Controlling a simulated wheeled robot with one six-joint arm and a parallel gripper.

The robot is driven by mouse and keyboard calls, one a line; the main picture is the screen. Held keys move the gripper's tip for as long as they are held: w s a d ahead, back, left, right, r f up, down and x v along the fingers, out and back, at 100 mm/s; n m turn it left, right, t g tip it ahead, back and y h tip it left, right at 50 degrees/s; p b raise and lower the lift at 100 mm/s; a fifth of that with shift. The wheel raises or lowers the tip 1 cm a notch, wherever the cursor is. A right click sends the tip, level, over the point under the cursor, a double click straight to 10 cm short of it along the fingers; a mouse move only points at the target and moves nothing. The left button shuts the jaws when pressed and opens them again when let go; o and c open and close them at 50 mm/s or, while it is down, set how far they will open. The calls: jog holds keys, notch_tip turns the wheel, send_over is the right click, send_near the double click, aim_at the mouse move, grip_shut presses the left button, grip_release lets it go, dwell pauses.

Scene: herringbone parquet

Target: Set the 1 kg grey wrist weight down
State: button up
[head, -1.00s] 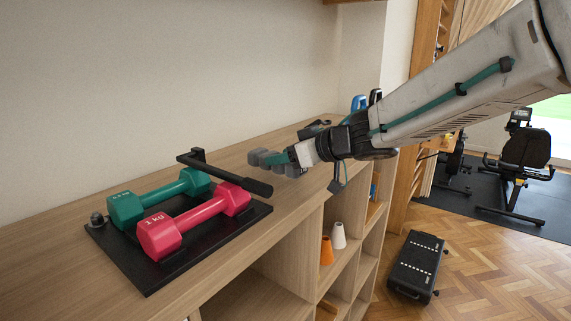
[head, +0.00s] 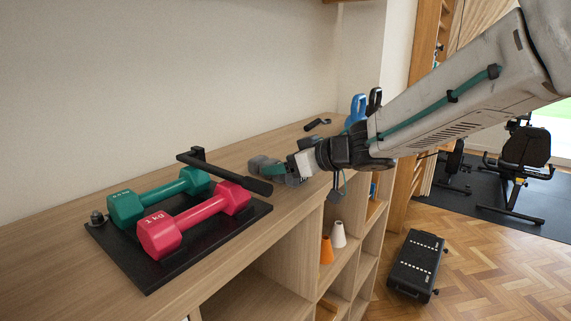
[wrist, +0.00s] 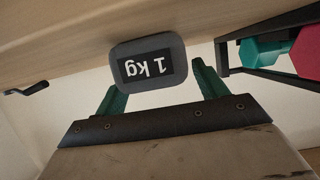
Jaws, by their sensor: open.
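The grey wrist weight (wrist: 148,66), a block with a "1 kg" label that reads upside down in the wrist view, lies between my gripper's fingers. In the head view the weight (head: 262,164) is low at the wooden shelf top, partly hidden by the fingers; I cannot tell if its whole underside touches. My gripper (wrist: 160,88) has its teal fingers apart, with a clear gap between the weight and the right finger. In the head view my gripper (head: 278,172) reaches in from the right, just right of the dumbbell rack.
A black rack (head: 205,245) with a green dumbbell (head: 160,196) and a pink dumbbell (head: 195,219) stands left on the shelf top (head: 50,270). Its bar juts close to my gripper. A black handle (head: 317,125) and blue and black kettlebell-like handles (head: 357,108) are behind.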

jog(key=v, duration=1.2)
jog(key=w+d+r+m+t+h, duration=0.25)
jog(key=d+t+h, duration=0.2)
jog(key=d, duration=0.25)
jog(key=s+d+f+m+g+h, duration=0.1)
jog(key=s+d+m+h, duration=0.3)
jog(key=d, duration=0.2)
jog(key=s+d+f+m+h, duration=0.25)
jog(key=s+d+h, duration=0.2)
jog(key=d, duration=0.25)
jog(key=s+a+f+g, duration=0.1)
jog(key=s+f+g, duration=0.2)
jog(key=s, duration=0.4)
jog(key=s+a+f+m+g+y, duration=0.1)
jog(key=s+f+g, duration=0.2)
jog(key=s, duration=0.4)
jog(key=s+a+f+g+y, duration=0.1)
jog(key=s+f+g, duration=0.3)
jog(key=s, duration=0.4)
jog(key=shift+a, duration=0.4)
jog(key=shift+g, duration=0.25)
